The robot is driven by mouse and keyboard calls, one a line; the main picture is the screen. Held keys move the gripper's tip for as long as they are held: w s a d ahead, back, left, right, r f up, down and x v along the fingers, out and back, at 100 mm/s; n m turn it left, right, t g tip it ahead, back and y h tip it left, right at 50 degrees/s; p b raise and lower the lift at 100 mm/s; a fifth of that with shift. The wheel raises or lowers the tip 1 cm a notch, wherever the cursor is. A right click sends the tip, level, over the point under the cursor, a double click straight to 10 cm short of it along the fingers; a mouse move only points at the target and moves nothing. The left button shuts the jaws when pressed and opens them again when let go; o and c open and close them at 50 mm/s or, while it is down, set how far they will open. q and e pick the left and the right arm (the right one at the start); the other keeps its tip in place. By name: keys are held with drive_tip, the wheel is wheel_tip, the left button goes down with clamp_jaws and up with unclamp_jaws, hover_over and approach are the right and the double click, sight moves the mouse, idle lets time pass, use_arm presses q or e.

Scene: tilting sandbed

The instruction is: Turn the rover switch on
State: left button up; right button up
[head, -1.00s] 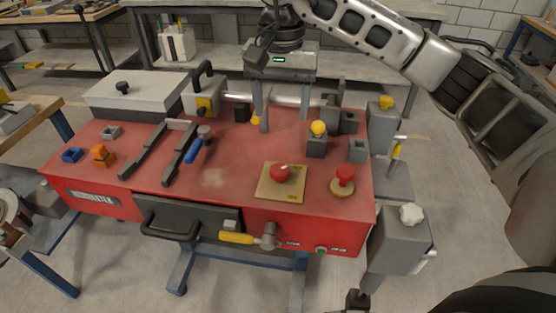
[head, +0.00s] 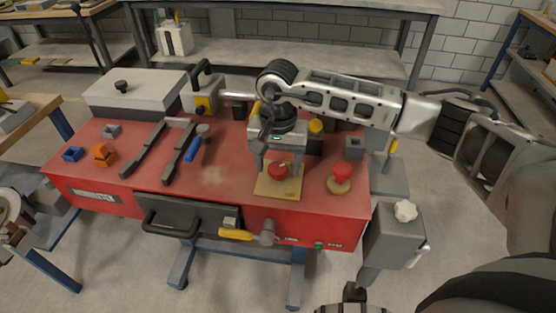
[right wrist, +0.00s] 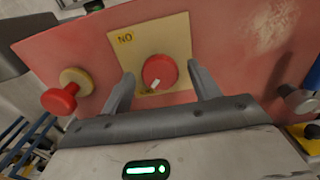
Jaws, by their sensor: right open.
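The rover switch is a red round knob (head: 278,171) with a white mark, on a tan square plate (head: 290,188) near the front of the red bench top. In the right wrist view the red knob (right wrist: 159,72) lies between the two fingers, and the plate (right wrist: 178,38) bears lettering at one corner. My right gripper (head: 277,178) is open, with one finger on each side of the knob. I cannot tell whether the fingers touch it. My left gripper is not in view.
A red mushroom button (head: 342,172) on a tan round base stands right of the plate. The red bench (head: 225,160) has a black-handled drawer and a yellow-handled valve (head: 236,234) at its front. A blue-handled tool (head: 195,148) lies left; bare bench lies between.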

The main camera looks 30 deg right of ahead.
drive_tip(key=c, duration=1)
drive_tip(key=shift+o, duration=0.2)
